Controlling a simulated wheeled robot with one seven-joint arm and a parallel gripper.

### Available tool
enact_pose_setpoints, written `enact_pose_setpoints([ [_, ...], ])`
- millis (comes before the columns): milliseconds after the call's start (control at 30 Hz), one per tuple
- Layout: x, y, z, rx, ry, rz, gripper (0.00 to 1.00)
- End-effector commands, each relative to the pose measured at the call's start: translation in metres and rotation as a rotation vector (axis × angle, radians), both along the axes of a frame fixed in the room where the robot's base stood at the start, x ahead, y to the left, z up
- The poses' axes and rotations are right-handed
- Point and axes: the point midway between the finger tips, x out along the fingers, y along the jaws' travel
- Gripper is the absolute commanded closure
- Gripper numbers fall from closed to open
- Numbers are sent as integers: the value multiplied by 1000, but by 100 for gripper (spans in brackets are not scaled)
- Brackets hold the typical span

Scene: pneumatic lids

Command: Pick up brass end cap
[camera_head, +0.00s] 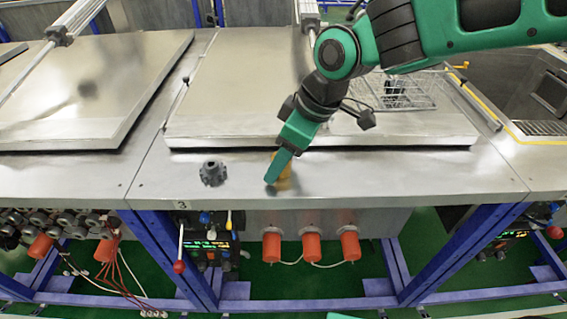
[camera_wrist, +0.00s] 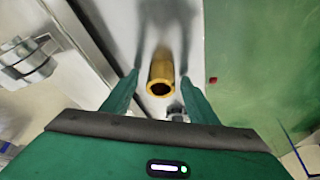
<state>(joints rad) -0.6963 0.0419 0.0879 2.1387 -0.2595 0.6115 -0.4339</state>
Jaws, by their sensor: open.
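The brass end cap (camera_wrist: 161,72) is a short yellow-gold cylinder with a dark round hollow in the end facing the wrist camera. It stands on the steel counter between the spread fingers of my gripper (camera_wrist: 158,95), with space on both sides. In the head view the brass end cap (camera_head: 284,172) shows only in part, behind the green fingers. My gripper (camera_head: 274,178) points down at the counter near its front edge. It is open and holds nothing.
A dark knobbed part (camera_head: 213,173) stands on the steel counter (camera_head: 365,178) to the left. A large steel lid (camera_head: 235,100) lies behind my gripper, with a wire basket (camera_head: 400,92) on it. The counter's front edge is close; orange cylinders (camera_head: 311,242) hang below.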

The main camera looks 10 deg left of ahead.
Motion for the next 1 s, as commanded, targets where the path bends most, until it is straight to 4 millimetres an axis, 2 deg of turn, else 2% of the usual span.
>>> enact_pose_setpoints([
  [200, 0, 0, -1, 0, 0, 0, 46],
  [233, 0, 0, -1, 0, 0, 0, 49],
  [400, 0, 0, -1, 0, -1, 0, 89],
  [467, 0, 0, -1, 0, -1, 0, 100],
  [767, 1, 0, 2, 2, -2, -1, 100],
  [867, 1, 1, 7, 3, -2, -1, 100],
  [1000, 2, 1, 24, 4, -5, -1, 100],
])
